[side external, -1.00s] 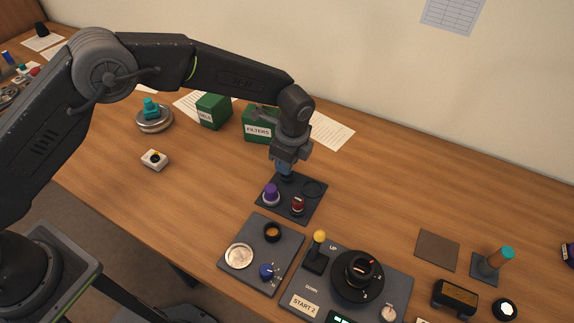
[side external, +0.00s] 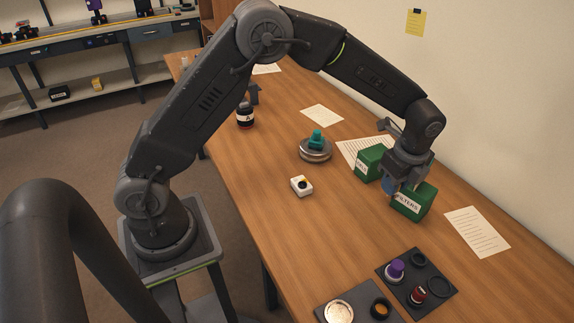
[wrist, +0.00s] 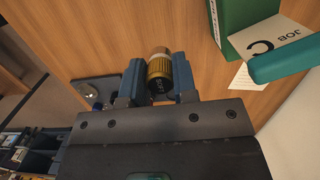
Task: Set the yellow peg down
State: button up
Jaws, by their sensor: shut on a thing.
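My gripper (wrist: 158,72) is shut on the yellow peg (wrist: 160,78), a dull gold, ribbed cylinder with a dark end, between its two blue fingers in the wrist view. In the side view my gripper (side external: 389,188) hangs beside the green FILTERS box (side external: 411,203), and the peg cannot be made out there. A dark peg board (side external: 436,271) lies at the lower right. It bears a purple peg (side external: 395,269), a red peg (side external: 417,295) and dark rings.
A second green box (side external: 370,163) stands behind my gripper. A round metal stand (side external: 316,154) with a teal part and a small white box (side external: 301,187) are to the left. A grey tray (side external: 357,291) lies at the front. Bare wood lies between them and the board.

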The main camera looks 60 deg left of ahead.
jog(key=s+a+n, duration=0.1)
jog(key=a+n, duration=0.4)
jog(key=a, duration=0.9)
jog(key=s+a+f+n, duration=0.2)
jog(key=s+a+n, duration=0.2)
jog(key=s+a, duration=0.2)
jog(key=s+a+f+n+g+h, duration=0.1)
jog(key=s+a+n, duration=0.3)
jog(key=a, duration=0.6)
jog(key=s+a+f+n, duration=0.3)
jog(key=s+a+n, duration=0.1)
jog(key=s+a, duration=0.4)
jog(key=shift+s+a+n, duration=0.25)
jog(key=shift+a+n, duration=0.15)
jog(key=shift+a, duration=0.05)
jog(key=shift+w+f, duration=0.1)
jog(key=shift+f, duration=2.45)
jog(key=shift+f, duration=0.15)
jog(key=o, duration=0.9)
